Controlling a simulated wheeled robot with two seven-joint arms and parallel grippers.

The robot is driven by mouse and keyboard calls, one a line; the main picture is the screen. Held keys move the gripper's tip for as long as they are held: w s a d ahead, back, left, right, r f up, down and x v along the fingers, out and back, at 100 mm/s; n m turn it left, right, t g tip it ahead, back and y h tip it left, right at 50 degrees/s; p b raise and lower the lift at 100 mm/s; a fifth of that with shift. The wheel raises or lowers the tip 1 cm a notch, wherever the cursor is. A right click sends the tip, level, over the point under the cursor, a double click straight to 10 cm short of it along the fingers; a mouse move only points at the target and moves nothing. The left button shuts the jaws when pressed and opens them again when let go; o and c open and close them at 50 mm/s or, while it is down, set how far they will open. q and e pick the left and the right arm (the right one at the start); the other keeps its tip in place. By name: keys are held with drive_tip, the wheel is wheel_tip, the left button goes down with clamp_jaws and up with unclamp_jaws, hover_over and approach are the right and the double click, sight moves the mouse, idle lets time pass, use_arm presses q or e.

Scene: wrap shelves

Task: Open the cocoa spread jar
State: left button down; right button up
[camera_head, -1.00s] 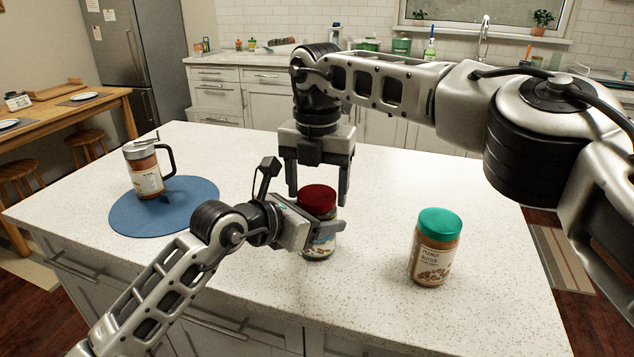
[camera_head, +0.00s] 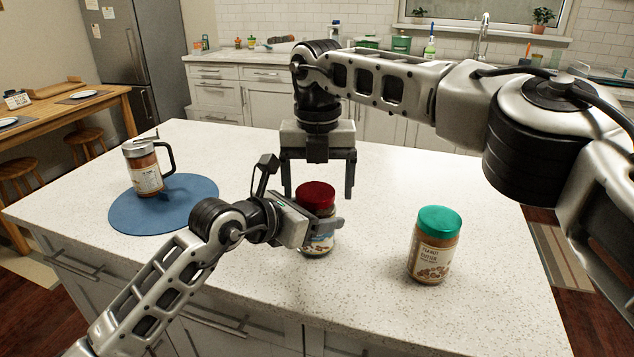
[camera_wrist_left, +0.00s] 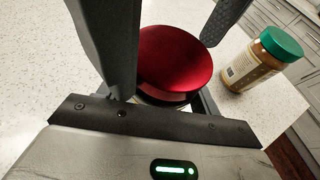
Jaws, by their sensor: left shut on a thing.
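The cocoa spread jar (camera_head: 317,243) stands upright on the white counter with its dark red lid (camera_head: 315,193) on top. My left gripper (camera_head: 322,226) is shut around the jar's body below the lid, coming from the left. The left wrist view shows the red lid (camera_wrist_left: 175,58) between its two fingers; the jar's body is mostly hidden there. My right gripper (camera_head: 318,186) points straight down above the jar. Its fingers are spread wide, one to each side of the lid and apart from it, with nothing between them.
A peanut butter jar (camera_head: 433,252) with a green lid stands to the right, also in the left wrist view (camera_wrist_left: 250,66). A glass jar with a metal top and black handle (camera_head: 146,172) stands on a blue round mat (camera_head: 190,205) at left. Counter between is clear.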

use_arm(q)
drive_tip(key=shift+s+d, duration=0.1)
use_arm(e)
drive_tip(key=shift+a, duration=0.2)
drive_tip(key=shift+a+r, duration=0.1)
drive_tip(key=shift+r, duration=0.45)
wheel_tip(320, 180, up, 4)
drive_tip(key=shift+f, duration=0.1)
drive_tip(key=shift+c, duration=0.3)
wheel_tip(320, 180, up, 3)
drive_tip(key=m, duration=0.3)
drive_tip(key=shift+f, duration=3.95)
drive_tip(key=c, duration=1)
drive_tip(key=shift+n, duration=1.5)
drive_tip(key=shift+c, duration=0.2)
